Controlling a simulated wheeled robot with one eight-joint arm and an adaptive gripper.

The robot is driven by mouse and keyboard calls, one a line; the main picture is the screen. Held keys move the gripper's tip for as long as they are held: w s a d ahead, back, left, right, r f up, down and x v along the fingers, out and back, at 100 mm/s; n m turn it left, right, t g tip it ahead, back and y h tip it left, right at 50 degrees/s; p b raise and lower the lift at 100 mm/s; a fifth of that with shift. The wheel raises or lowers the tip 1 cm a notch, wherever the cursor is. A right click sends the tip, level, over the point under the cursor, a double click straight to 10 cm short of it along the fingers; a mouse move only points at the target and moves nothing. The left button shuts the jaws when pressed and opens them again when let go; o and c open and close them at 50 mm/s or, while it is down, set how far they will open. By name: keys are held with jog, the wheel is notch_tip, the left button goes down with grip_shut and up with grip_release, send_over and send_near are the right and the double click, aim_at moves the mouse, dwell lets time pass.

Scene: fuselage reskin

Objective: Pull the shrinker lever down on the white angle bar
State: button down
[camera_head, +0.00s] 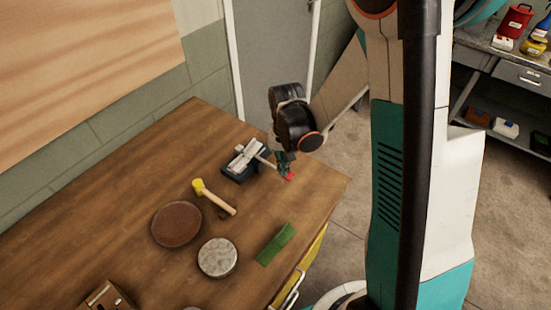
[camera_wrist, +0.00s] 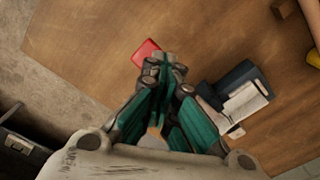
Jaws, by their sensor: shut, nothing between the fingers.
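The shrinker (camera_head: 233,173) is a dark blue tool on the wooden table, and it also shows at the right of the wrist view (camera_wrist: 226,82). The white angle bar (camera_head: 242,156) lies on top of it, also seen in the wrist view (camera_wrist: 243,103). A pale lever (camera_head: 266,161) reaches from the shrinker toward my gripper (camera_head: 286,165). My gripper also shows in the wrist view (camera_wrist: 163,68), shut and empty, beside the shrinker. A small red piece (camera_wrist: 146,53) shows just beyond the fingertips; whether it belongs to the lever is unclear. Contact with the lever cannot be told.
A yellow-headed mallet (camera_head: 215,196), a brown round pad (camera_head: 177,224), a grey round block (camera_head: 217,257) and a green piece (camera_head: 276,244) lie on the table (camera_head: 150,165) nearer the front. A shelf with containers stands at the far right.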

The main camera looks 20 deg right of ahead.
notch_tip(320, 180, up, 10)
jog(key=p, duration=0.6)
dwell(0.4)
jog(key=shift+a, duration=0.1)
dwell(0.6)
